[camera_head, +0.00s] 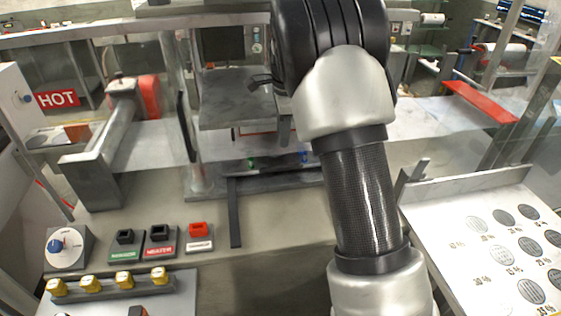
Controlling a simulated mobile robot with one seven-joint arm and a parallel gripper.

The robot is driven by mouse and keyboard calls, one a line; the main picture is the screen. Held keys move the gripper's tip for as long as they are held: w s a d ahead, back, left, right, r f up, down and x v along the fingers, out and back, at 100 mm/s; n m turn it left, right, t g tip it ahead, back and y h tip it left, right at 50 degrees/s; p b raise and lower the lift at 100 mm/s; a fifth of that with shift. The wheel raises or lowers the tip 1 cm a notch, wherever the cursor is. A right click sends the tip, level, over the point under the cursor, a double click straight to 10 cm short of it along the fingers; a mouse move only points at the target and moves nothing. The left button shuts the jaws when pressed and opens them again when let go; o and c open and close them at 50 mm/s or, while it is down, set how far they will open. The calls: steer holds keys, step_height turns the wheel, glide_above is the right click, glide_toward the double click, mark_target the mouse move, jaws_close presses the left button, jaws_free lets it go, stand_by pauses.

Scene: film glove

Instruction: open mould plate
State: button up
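A grey metal plate (238,103) lies level in the machine at the centre, in front of a dark panel. It looks like the mould plate, but I cannot tell for sure, nor whether it is open or closed. My arm rises through the middle of the view and covers the plate's right side. A small dark piece (262,82) sticks out left of my arm over the plate; it may be part of my gripper. The rest of my gripper is hidden behind the arm. I cannot see its fingers or whether they touch anything.
A red "HOT" sign (57,100) is at the left. A bench-front panel has a blue dial (65,248), a red switch (199,236), dark switches and several yellow knobs. A white board with grey discs (486,240) stands at right. A dark upright bar (234,213) lies below the plate.

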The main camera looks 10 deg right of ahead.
mark_target(281, 166)
steer(key=w+f, duration=0.1)
steer(key=f, duration=0.8)
steer(key=w+f, duration=0.1)
steer(key=f, duration=0.3)
steer(key=shift+w+f, duration=0.3)
steer(key=shift+w, duration=0.05)
jaws_close()
